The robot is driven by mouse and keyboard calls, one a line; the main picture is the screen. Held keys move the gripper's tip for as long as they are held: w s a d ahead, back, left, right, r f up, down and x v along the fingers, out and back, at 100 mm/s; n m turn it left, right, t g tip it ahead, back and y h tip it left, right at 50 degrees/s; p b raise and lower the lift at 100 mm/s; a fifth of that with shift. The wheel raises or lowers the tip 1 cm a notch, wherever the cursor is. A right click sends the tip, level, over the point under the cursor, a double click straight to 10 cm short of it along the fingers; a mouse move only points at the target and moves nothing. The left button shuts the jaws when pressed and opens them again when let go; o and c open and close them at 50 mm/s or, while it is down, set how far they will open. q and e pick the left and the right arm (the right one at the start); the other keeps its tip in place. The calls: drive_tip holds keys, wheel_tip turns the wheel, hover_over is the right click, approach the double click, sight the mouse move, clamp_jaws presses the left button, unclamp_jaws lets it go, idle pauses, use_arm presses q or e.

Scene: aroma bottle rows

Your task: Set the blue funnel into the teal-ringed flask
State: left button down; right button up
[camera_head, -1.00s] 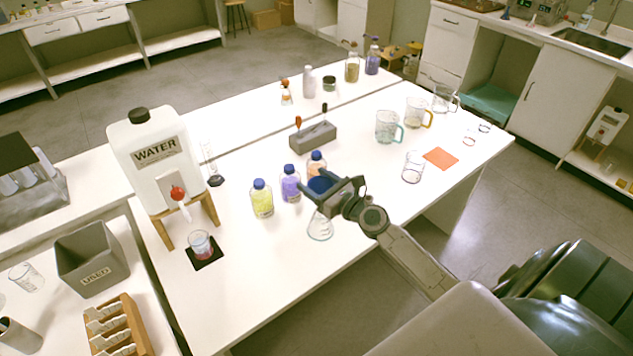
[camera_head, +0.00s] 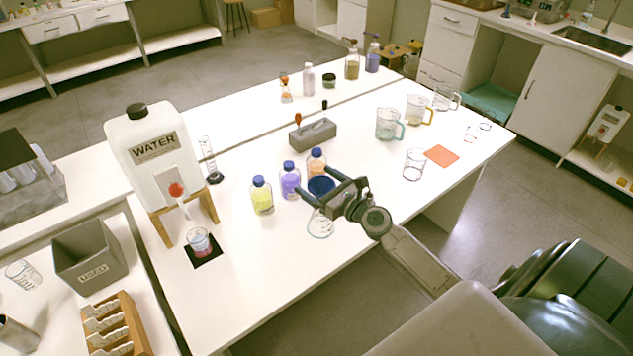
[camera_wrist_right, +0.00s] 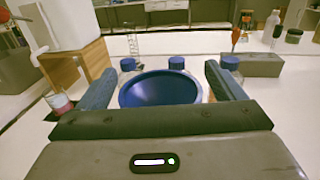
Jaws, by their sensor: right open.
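The blue funnel (camera_head: 321,186) has its wide mouth facing up. It appears to sit in the top of a clear conical flask (camera_head: 320,226) near the table's front edge; the spout and flask neck are hidden by my gripper. A faint teal line shows low on that flask. My right gripper (camera_head: 314,187) is open, its two fingers on either side of the funnel. In the right wrist view the funnel (camera_wrist_right: 160,90) lies between the spread fingers, with a gap visible at the right finger. My left gripper is in neither view.
Blue-capped bottles with yellow (camera_head: 262,198), purple (camera_head: 290,184) and orange (camera_head: 316,163) contents stand close behind and left. The water container (camera_head: 150,150) stands further left. A glass beaker (camera_head: 414,165) and orange mat (camera_head: 442,155) are to the right. The front table strip is clear.

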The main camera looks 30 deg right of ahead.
drive_tip(key=b+v, duration=0.4)
drive_tip(key=v, duration=0.6)
drive_tip(key=shift+a, duration=0.1)
idle(0.3)
